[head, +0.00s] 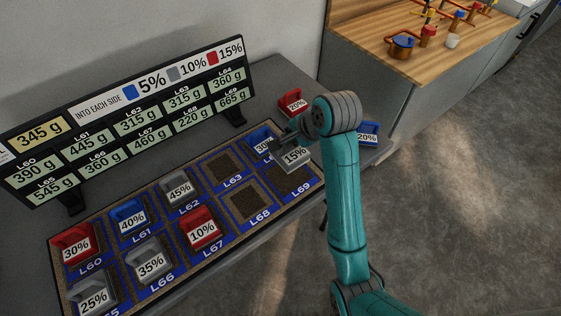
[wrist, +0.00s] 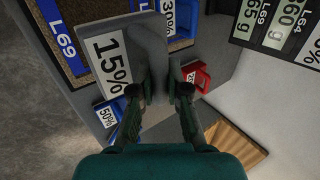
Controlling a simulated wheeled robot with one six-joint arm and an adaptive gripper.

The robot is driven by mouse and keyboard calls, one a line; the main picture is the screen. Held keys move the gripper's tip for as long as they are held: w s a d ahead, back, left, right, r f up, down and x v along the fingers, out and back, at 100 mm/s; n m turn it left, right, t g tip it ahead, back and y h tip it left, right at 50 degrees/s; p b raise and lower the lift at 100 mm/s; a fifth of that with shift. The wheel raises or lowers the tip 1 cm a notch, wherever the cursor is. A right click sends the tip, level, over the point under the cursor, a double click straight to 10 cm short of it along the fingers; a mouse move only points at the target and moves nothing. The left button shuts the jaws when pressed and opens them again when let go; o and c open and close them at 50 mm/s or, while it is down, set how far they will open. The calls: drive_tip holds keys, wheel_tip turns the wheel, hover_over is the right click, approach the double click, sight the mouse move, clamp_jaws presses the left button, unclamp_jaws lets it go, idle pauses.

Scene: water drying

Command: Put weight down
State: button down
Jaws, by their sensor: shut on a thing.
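My gripper (head: 288,138) is shut on a grey weight (head: 294,157) marked 15%, held above the right end of the mat, by the L69 place. In the wrist view the fingers (wrist: 160,85) grip the grey weight (wrist: 127,40) from one side. The weight partly covers the L69 pad (wrist: 90,8), and I cannot tell the gap beneath it. The mat (head: 213,234) has blue-bordered brown pads. The L63 pad (head: 222,166) and L68 pad (head: 249,201) are bare. A blue 30% weight (head: 259,137) stands at the back right, just behind the held weight.
Red 30% (head: 75,246), blue 40% (head: 130,217), grey 45% (head: 177,190), grey 35% (head: 148,259), red 10% (head: 202,229) and grey 25% (head: 93,291) weights occupy other pads. A display board (head: 130,113) stands behind.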

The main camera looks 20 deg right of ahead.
sight(299, 156)
drive_tip(key=shift+f, duration=4.8)
drive_tip(key=shift+f, duration=0.15)
drive_tip(key=c, duration=1.2)
unclamp_jaws()
drive_tip(key=shift+o, duration=0.2)
drive_tip(key=v, duration=1.2)
drive_tip(key=shift+a, duration=0.1)
